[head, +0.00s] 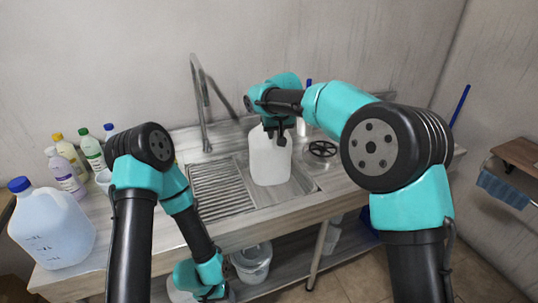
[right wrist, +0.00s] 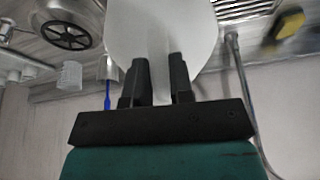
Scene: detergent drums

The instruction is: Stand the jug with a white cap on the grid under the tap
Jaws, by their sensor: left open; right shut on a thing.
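A translucent white jug (head: 268,160) hangs upright over the sink, at the right end of the slatted metal grid (head: 215,190). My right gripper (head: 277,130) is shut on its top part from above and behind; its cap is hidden. In the right wrist view the jug (right wrist: 160,28) sits between the fingers (right wrist: 157,85). I cannot tell whether its base touches anything. The tap (head: 201,100), a tall bent metal pipe, stands behind the grid, left of the jug. My left gripper (head: 214,292) is low in front of the counter, partly hidden, open and away from the jug.
A big blue-capped jug (head: 52,228) stands at the counter's left end, near several bottles (head: 66,172). A black handwheel (head: 322,149) lies right of the sink. A bucket (head: 252,262) is on the lower shelf. The grid's left part is bare.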

